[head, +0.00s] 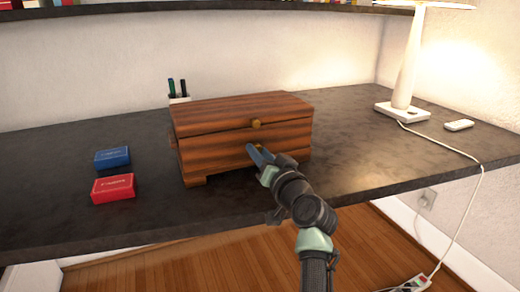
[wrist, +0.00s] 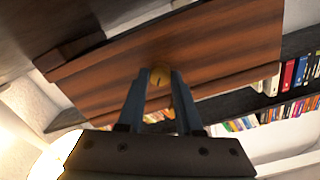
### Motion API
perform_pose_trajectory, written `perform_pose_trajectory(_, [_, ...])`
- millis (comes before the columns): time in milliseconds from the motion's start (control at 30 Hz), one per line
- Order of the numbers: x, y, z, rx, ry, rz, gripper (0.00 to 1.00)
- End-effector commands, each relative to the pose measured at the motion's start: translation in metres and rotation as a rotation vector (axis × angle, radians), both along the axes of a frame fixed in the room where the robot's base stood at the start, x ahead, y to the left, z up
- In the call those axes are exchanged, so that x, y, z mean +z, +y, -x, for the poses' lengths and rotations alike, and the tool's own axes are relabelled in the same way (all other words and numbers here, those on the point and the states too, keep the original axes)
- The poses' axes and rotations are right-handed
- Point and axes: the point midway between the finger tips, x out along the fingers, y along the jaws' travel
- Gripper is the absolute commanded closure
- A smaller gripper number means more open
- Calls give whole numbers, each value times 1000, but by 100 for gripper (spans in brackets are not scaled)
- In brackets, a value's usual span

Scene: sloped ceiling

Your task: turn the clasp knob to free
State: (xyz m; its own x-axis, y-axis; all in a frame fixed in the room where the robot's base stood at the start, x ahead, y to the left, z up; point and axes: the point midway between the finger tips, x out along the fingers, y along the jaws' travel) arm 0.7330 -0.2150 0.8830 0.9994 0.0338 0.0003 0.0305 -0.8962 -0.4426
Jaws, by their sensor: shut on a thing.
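A brown wooden box (head: 220,143) with its lid down stands on the dark desk, and its front also shows in the wrist view (wrist: 225,50).
A blue box (head: 113,157) and a red box (head: 113,187) lie left of the wooden box. A pen holder (head: 179,98) stands behind it. A white lamp (head: 403,85) and a small white object (head: 459,125) are at the right. The desk (head: 370,150) is clear between.

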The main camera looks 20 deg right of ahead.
Motion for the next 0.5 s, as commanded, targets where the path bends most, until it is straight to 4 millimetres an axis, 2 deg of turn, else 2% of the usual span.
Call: perform_pose_trajectory(500, [0,1,0,1,22,-492,100])
